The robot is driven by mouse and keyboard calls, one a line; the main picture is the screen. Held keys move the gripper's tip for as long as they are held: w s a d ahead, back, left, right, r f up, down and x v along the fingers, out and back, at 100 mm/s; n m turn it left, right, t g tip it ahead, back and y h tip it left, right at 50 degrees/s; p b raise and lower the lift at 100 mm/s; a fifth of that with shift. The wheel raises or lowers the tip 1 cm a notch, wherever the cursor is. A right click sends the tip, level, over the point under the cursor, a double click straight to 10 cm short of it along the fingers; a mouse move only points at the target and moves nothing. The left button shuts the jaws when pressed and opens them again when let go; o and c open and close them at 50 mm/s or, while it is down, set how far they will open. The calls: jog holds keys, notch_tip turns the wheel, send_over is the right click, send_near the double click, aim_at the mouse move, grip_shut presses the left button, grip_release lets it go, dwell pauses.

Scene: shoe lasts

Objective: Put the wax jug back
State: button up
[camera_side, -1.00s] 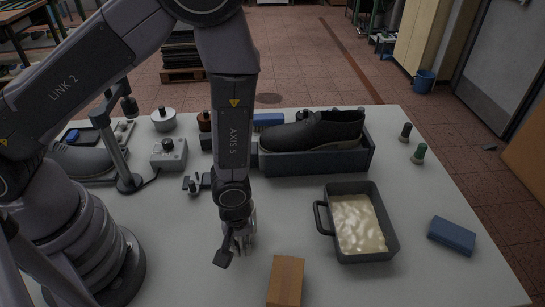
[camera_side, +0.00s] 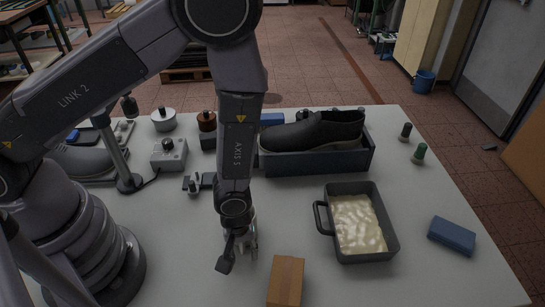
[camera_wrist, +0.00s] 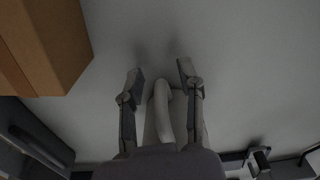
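My gripper (camera_wrist: 161,78) points down low over the near middle of the table. In the wrist view its two fingers are spread wide. A pale grey rounded thing with a curved handle-like strip, likely the wax jug (camera_wrist: 164,108), shows between the fingers. Neither fingertip pad closes on it, and its lower part is hidden behind the dark wrist housing. In the side view a pale shape shows at the fingertips; the arm hides most of it, so I cannot tell jug from finger there.
A brown box (camera_side: 286,281) stands close on the right of my gripper. Behind it is a dark pan (camera_side: 391,237) of pale wax. A dark shoe (camera_side: 312,131) rests in a blue-black cradle (camera_side: 318,163). A blue block (camera_side: 452,236) lies far right.

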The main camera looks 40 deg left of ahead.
notch_tip(320, 180, up, 8)
jog(key=shift+s+f, duration=0.1)
jog(key=shift+s, duration=0.05)
jog(key=shift+r, duration=2)
jog(key=w+a+r+m+t+h, duration=0.1)
jog(key=a+r+m, duration=0.1)
jog(key=a+r, duration=0.5)
jog(key=w+a+r+m+t, duration=0.2)
jog(key=a+r, duration=0.2)
jog(key=r, duration=0.7)
jog(key=s+a+r+m+t+y, duration=0.1)
jog(key=s+a+r+m+t, duration=0.1)
jog(key=s+a+r+m, duration=0.3)
jog(key=s+a+r, duration=0.4)
jog(key=s+r, duration=0.1)
jog(key=s, duration=0.1)
jog(key=shift+a+r, duration=0.15)
jog(key=shift+a, duration=0.1)
